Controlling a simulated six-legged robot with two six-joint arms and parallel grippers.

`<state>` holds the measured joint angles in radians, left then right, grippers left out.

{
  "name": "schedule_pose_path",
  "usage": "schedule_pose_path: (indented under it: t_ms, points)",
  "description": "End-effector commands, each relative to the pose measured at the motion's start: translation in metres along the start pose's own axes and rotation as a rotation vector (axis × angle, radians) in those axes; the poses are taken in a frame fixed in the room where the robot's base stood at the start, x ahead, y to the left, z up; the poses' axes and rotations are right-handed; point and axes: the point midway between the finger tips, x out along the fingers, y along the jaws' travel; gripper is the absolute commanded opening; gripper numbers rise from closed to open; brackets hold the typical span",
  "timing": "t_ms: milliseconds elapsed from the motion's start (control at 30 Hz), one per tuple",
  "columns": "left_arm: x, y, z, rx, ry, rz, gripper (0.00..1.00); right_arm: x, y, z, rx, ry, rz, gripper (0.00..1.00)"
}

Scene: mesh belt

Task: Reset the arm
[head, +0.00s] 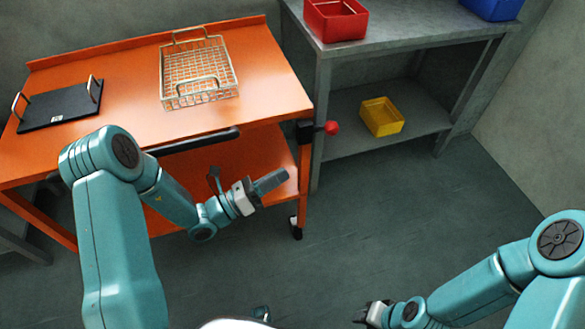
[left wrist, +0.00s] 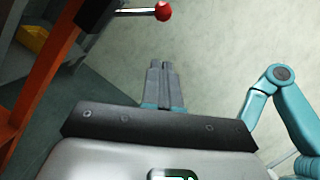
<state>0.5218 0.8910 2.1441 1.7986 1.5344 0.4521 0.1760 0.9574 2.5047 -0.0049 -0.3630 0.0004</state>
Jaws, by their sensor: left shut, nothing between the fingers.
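My left gripper (head: 270,182) is shut and empty. It is in front of the orange cart (head: 262,95), near the cart's right front leg and below the level of its top. In the left wrist view its two grey fingers (left wrist: 164,85) lie together with nothing between them. My left arm comes in from the left of the head view, bent at the elbow. My right gripper (head: 362,312) shows small and dark at the bottom edge of the head view, and its finger state is unclear.
A wire basket (head: 199,72) and a black tray with handles (head: 60,105) sit on the cart. A red knob (head: 331,128) juts from its right side. A grey shelf (head: 390,45) holds red (head: 336,20), blue (head: 492,8) and yellow bins (head: 382,116). The middle floor is clear.

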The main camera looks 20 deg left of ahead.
Motion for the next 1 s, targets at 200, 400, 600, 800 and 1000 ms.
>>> schedule_pose_path:
  t_ms: [200,400,600,800,1000]
  points:
    - [-0.008,-0.001,-0.001,0.000,-0.001,0.000,0.00,0.000,0.000,0.000,0.000,0.000,0.000,0.38]
    - [-0.008,-0.002,-0.001,0.000,0.000,-0.001,0.00,0.000,0.000,0.000,0.000,0.000,0.000,0.38]
    - [-0.008,-0.003,-0.001,0.000,0.000,-0.001,0.00,0.000,0.000,0.000,0.000,0.000,0.000,0.38]
    - [-0.002,-0.026,-0.025,0.007,0.133,-0.062,0.00,-0.009,-0.003,0.000,0.000,0.000,0.000,0.38]
    - [-0.037,-0.120,-0.128,0.186,0.720,-0.407,0.00,-0.041,-0.015,0.001,0.000,0.000,0.000,0.38]
